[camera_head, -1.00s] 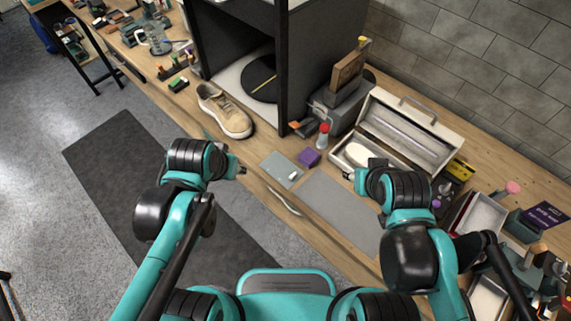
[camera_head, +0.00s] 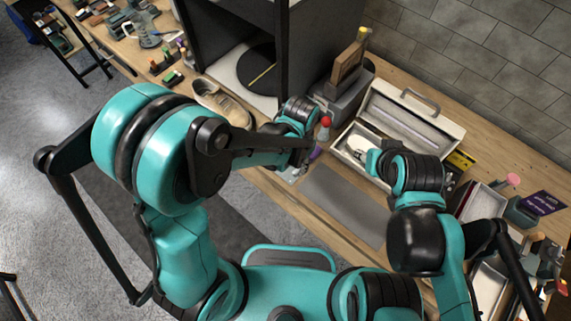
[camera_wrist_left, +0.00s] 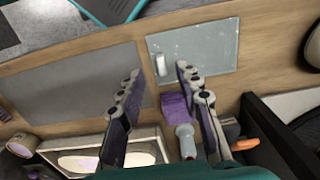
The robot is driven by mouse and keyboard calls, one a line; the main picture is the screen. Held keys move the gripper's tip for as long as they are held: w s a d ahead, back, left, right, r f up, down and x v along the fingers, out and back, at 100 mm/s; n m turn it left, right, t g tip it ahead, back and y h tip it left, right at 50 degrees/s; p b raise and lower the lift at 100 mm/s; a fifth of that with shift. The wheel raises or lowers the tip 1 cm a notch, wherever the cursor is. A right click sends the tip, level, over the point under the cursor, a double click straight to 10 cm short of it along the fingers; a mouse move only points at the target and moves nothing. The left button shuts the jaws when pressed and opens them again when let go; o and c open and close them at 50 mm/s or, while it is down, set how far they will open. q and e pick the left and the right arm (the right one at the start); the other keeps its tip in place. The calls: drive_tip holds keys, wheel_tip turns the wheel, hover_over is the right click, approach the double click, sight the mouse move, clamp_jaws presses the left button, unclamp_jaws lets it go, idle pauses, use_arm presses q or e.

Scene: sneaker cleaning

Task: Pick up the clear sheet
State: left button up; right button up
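The clear sheet (camera_wrist_left: 212,48) lies flat on the wooden bench in the left wrist view, pale and see-through, with a small white piece (camera_wrist_left: 160,65) on its edge. In the head view it is mostly hidden behind my left arm. My left gripper (camera_wrist_left: 158,92) is open and empty, its fingers spread near the sheet's edge, with the purple block (camera_wrist_left: 175,107) showing between them. In the head view, my left gripper (camera_head: 302,158) is over the bench in front of the toolbox.
A grey mat (camera_head: 343,205) lies beside the sheet. A red-capped bottle (camera_head: 324,128) stands close to my left gripper. The open white toolbox (camera_head: 440,125) is at the right, and a beige sneaker (camera_head: 222,103) sits to the left. A black cabinet stands behind.

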sight(296, 170)
use_arm(q)
drive_tip(key=f, duration=0.2)
drive_tip(key=f+b, duration=0.1)
drive_tip(key=f, duration=0.1)
drive_tip(key=shift+w+f+b, duration=0.2)
drive_tip(key=shift+f+b, duration=0.1)
drive_tip(key=shift+f, duration=0.1)
clamp_jaws()
drive_tip(key=shift+r, duration=0.1)
